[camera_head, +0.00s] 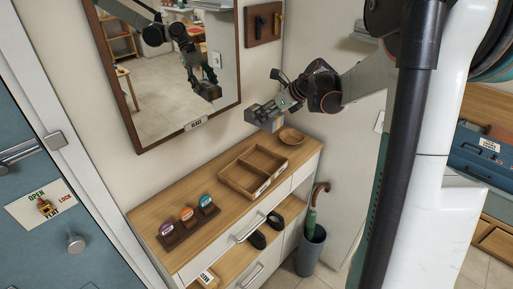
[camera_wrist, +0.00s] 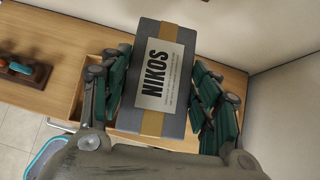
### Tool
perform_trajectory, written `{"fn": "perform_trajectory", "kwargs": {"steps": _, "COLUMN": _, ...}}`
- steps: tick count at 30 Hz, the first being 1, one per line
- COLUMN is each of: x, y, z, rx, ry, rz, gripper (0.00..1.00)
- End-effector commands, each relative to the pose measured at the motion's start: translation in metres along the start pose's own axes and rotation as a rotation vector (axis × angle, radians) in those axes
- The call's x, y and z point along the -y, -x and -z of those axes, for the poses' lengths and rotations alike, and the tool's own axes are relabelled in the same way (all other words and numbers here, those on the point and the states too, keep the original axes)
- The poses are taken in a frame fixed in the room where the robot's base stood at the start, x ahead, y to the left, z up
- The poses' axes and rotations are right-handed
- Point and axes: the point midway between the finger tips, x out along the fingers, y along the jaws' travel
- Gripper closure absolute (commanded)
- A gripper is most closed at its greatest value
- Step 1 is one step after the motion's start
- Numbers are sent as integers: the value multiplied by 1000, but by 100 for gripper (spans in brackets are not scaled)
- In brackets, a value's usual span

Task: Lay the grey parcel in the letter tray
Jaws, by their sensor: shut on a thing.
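The grey parcel (camera_head: 262,115) is in my gripper (camera_head: 276,109), held in the air above the right part of the cabinet top. In the wrist view the parcel (camera_wrist: 181,110) shows a white label reading NIKOS and a tan band. The dark finger pads press on its two sides. The wooden letter tray (camera_head: 228,180) lies on the cabinet top, below and left of the parcel, with two compartments that look empty. In the wrist view part of the tray (camera_wrist: 73,103) shows left of the gripper; the rest is hidden behind the fingers and parcel.
A framed mirror (camera_head: 165,75) hangs above. An umbrella stand (camera_head: 310,250) is at the right.

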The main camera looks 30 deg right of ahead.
Motion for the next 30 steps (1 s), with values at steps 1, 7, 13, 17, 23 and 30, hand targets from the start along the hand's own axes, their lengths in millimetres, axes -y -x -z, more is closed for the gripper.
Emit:
{"fn": "perform_trajectory", "kwargs": {"steps": 1, "x": 3, "y": 2, "z": -1, "rx": 1, "ry": 0, "rz": -1, "gripper": 71}}
{"fn": "perform_trajectory", "kwargs": {"steps": 7, "x": 4, "y": -22, "z": 24, "rx": 2, "ry": 3, "rz": -2, "gripper": 71}}
{"fn": "perform_trajectory", "kwargs": {"steps": 13, "x": 5, "y": -57, "z": 58, "rx": 2, "ry": 2, "rz": -1, "gripper": 71}}
{"fn": "perform_trajectory", "kwargs": {"steps": 17, "x": 4, "y": -79, "z": 81, "rx": 2, "ry": 2, "rz": -1, "gripper": 71}}
{"fn": "perform_trajectory", "kwargs": {"steps": 23, "x": 4, "y": -103, "z": 104, "rx": 2, "ry": 2, "rz": -1, "gripper": 71}}
{"fn": "perform_trajectory", "kwargs": {"steps": 30, "x": 4, "y": -113, "z": 114, "rx": 2, "ry": 2, "rz": -1, "gripper": 71}}
